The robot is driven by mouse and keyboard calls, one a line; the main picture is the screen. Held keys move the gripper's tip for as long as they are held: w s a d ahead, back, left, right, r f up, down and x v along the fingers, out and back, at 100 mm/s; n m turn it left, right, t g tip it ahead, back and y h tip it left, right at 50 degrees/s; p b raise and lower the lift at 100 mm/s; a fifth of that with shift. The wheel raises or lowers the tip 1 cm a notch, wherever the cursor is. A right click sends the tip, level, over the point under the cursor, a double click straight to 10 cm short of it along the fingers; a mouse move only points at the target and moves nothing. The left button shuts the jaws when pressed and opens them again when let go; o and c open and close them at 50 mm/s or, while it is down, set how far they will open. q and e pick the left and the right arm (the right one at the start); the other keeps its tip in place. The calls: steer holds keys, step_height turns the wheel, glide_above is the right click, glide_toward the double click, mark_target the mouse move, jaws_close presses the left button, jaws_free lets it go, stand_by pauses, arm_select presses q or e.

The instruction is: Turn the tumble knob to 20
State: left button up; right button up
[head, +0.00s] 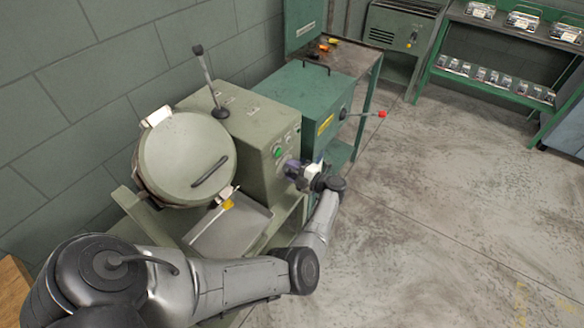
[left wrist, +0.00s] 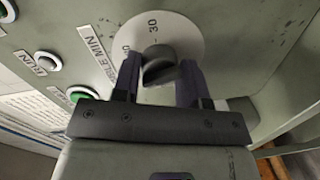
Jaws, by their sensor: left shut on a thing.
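The tumble knob (left wrist: 158,66) is dark and round-edged, on a pale dial plate (left wrist: 186,36) beside a "TUMBLE MIN" label (left wrist: 97,52). The number 30 shows at the plate's upper part, with another number partly hidden at its left. My left gripper (head: 301,173) is at the front of the green-grey machine's control box (head: 256,140). In the left wrist view its two fingers stand on either side of the knob, shut on it. I cannot tell which number the knob points to. My right gripper is not in view.
A green button (left wrist: 83,95) and other controls lie left of the dial. A round-lidded drum (head: 180,158) and a lever (head: 208,75) are on the machine. A green machine (head: 305,105) with a red-tipped handle (head: 382,114) stands just behind. The floor at right is clear.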

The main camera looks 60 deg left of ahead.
arm_select(q)
steer(key=m+p, duration=0.1)
steer(key=m, duration=0.4)
steer(key=shift+r+g, duration=0.15)
steer(key=shift+g, duration=0.15)
steer(key=shift+m+p, duration=0.35)
steer(key=shift+m, duration=1.45)
steer(key=o, duration=0.9)
steer(key=b+v, duration=0.2)
steer(key=v, duration=1.1)
steer(key=shift+w+d, duration=0.25)
steer(key=shift+w, duration=0.15)
